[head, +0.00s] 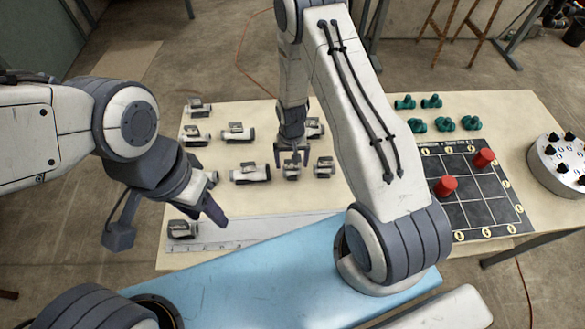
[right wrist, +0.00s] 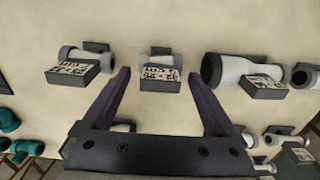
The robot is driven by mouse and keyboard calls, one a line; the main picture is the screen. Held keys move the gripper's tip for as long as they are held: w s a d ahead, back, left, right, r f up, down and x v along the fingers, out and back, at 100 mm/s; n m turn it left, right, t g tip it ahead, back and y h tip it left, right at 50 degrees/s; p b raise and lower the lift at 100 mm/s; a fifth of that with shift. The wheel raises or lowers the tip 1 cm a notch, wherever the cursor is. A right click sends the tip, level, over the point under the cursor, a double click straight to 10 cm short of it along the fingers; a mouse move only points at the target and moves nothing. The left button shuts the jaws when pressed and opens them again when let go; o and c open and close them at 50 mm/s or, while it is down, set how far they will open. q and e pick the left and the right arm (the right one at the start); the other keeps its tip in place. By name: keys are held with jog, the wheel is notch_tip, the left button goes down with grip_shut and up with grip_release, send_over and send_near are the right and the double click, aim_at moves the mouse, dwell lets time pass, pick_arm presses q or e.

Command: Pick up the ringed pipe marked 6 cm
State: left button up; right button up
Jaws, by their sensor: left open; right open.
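Several grey-and-white pipes with dark tags lie on the cream table; the tag writing is too small to read, so I cannot tell which is marked 6 cm. My right gripper (head: 291,156) is open, pointing down just above a short pipe (head: 291,171). In the right wrist view this short pipe (right wrist: 159,55) lies between and beyond the open fingers (right wrist: 163,101), apart from them. A pipe (right wrist: 76,65) lies left of it and a larger one (right wrist: 240,73) right. My left gripper (head: 215,198) is open and empty at the table's left side, near a pipe (head: 182,230).
A ruler strip (head: 255,229) runs along the table front, before a blue surface (head: 290,275). Several green fittings (head: 445,125) lie at right. A dark grid board (head: 478,200) holds red cylinders (head: 445,187). A round white box with black knobs (head: 552,178) stands at far right.

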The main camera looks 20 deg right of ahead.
grip_shut()
jog(key=shift+r, duration=0.15)
